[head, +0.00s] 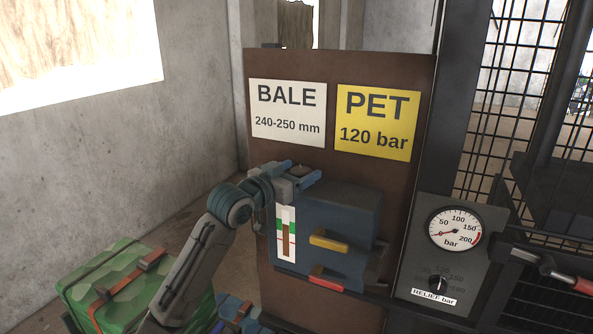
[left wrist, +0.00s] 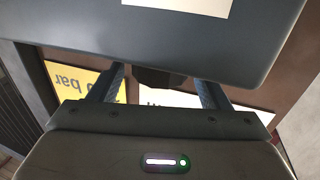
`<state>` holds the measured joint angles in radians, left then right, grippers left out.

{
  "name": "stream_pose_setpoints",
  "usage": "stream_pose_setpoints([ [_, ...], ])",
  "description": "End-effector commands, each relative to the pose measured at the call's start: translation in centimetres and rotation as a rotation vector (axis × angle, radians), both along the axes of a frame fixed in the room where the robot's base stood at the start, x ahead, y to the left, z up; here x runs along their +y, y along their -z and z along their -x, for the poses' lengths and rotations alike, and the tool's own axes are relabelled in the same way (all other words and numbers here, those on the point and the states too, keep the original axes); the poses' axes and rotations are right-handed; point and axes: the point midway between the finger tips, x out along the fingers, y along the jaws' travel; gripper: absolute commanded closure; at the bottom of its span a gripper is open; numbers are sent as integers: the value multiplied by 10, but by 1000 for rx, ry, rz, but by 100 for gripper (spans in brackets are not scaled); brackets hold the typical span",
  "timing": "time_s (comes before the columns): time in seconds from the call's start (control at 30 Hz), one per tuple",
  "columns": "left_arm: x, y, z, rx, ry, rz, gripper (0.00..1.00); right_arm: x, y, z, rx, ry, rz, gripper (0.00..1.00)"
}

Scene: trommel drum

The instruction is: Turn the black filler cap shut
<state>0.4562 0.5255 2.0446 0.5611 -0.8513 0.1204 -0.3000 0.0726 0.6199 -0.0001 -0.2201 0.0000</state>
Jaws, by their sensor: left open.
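The black filler cap (head: 300,169) sits on top of the blue tank (head: 345,210), low in front of the brown panel. My left gripper (head: 303,171) is at the tank's top left, open, with one finger on each side of the cap. In the left wrist view the cap (left wrist: 158,78) shows as a dark shape between the two fingers, partly hidden behind the tank's edge (left wrist: 150,50). I cannot tell whether the fingers touch it. My right gripper is not in view.
The tank front has a level gauge (head: 286,234) and a yellow handle (head: 329,241). BALE (head: 288,110) and PET (head: 376,121) signs hang above. A pressure gauge (head: 455,230) and relief dial (head: 437,284) are at right.

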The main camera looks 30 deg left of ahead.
Motion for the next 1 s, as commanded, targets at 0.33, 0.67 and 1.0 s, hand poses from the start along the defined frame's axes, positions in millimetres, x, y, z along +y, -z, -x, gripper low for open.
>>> stream_pose_setpoints([
  [0.33, 0, 0, 0, 0, 0, 0, 74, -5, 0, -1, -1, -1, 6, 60],
  [0.67, 2, 1, 0, -1, 42, -1, 74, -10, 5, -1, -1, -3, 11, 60],
  [1.0, 5, 4, -1, -3, 232, 1, 74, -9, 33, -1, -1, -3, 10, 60],
])
